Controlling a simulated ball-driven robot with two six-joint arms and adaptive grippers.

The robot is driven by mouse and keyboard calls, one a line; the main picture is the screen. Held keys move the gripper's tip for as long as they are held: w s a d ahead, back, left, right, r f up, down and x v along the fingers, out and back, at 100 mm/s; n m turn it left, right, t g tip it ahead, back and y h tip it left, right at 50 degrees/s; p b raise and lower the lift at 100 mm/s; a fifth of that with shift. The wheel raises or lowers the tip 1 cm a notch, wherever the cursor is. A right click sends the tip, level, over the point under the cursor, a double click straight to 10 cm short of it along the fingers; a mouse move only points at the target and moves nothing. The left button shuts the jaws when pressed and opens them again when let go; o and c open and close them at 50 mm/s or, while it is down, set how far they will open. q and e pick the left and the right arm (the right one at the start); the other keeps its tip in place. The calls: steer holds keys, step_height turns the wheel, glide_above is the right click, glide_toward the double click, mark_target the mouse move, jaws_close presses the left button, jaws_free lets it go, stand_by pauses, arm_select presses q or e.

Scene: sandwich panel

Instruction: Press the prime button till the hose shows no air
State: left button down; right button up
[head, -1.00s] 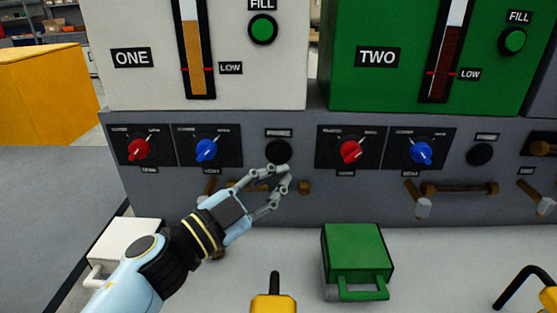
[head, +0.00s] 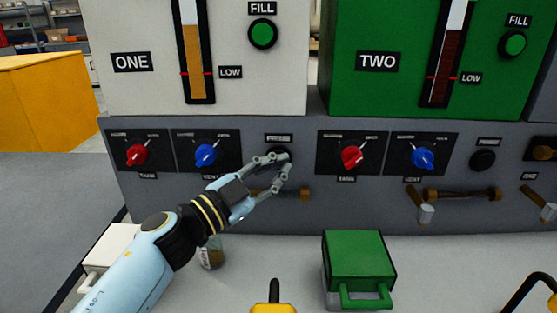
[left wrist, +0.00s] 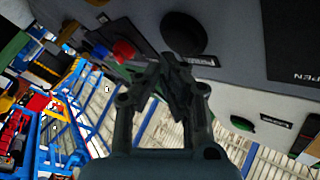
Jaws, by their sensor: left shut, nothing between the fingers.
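The black round prime button of unit one (head: 284,150) is on the grey panel under a small label, partly hidden by my fingers. It shows larger in the left wrist view (left wrist: 184,32), just beyond the fingertips. My left gripper (head: 283,157) is shut and empty, with its tips at the button; I cannot tell whether they touch it. It also shows in the left wrist view (left wrist: 174,62). A brown horizontal tube (head: 292,194), possibly the hose, is below the button, partly behind the gripper. I cannot tell whether it holds air. My right gripper is not in view.
Red (head: 137,155) and blue (head: 205,155) knobs are left of the button. Unit two has a matching black button (head: 482,160) and brown tube (head: 460,195). A small jar (head: 211,254) stands below my wrist. A green box (head: 358,255) with a handle stands on the bench.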

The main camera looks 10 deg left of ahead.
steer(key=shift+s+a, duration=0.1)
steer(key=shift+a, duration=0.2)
arm_select(q)
steer(key=shift+w, duration=0.1)
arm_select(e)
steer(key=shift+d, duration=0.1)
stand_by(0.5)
arm_select(q)
steer(key=shift+w+a, duration=0.1)
steer(key=shift+w, duration=0.2)
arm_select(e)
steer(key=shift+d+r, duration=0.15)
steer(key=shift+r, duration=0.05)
arm_select(q)
steer(key=shift+w+a, duration=0.1)
steer(key=shift+w, duration=0.35)
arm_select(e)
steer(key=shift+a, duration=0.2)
arm_select(q)
steer(key=shift+s+p, duration=0.15)
steer(key=shift+p, duration=0.25)
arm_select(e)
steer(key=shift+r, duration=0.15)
arm_select(q)
steer(key=shift+s+d+p, duration=0.2)
steer(key=shift+s+p, duration=0.2)
steer(key=shift+s, duration=0.3)
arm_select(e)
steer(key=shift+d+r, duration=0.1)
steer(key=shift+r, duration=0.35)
